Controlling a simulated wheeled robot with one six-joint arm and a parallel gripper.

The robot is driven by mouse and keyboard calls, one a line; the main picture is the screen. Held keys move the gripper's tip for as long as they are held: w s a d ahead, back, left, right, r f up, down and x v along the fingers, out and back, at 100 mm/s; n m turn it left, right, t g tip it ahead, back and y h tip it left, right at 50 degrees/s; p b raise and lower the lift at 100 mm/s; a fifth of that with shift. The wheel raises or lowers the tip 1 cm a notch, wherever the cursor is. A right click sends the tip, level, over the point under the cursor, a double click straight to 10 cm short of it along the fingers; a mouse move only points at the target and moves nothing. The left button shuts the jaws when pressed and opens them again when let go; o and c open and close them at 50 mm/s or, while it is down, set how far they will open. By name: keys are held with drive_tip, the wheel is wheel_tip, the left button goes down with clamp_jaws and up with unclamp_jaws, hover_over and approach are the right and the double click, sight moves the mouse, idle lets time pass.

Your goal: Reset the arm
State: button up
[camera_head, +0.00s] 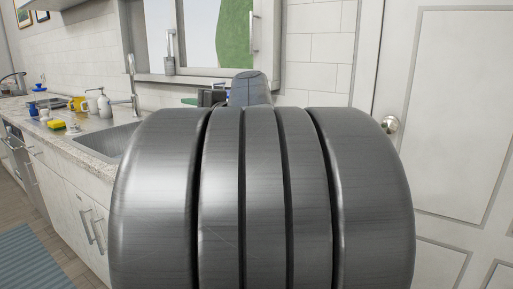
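My own arm fills the middle of the head view, with large, dark, brushed-metal rounded links close to the camera. Beyond them a smaller grey link rises in front of the window sill. A small dark part at its left, which looks like my gripper (211,97), shows just above the big links. Its fingers cannot be made out, and nothing can be seen held in it. Much of the arm's far side is hidden.
A counter (97,143) with a sink (112,139) and faucet (133,88) runs along the left. A yellow sponge (57,124), a soap bottle (104,105) and several small items stand on it. A white door (450,120) is at right, a window (195,35) behind. A blue rug (28,258) lies lower left.

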drive_tip(key=shift+r+m+p, duration=0.25)
drive_tip(key=shift+m+p, duration=0.25)
drive_tip(key=shift+p, duration=0.1)
drive_tip(key=shift+f, duration=0.1)
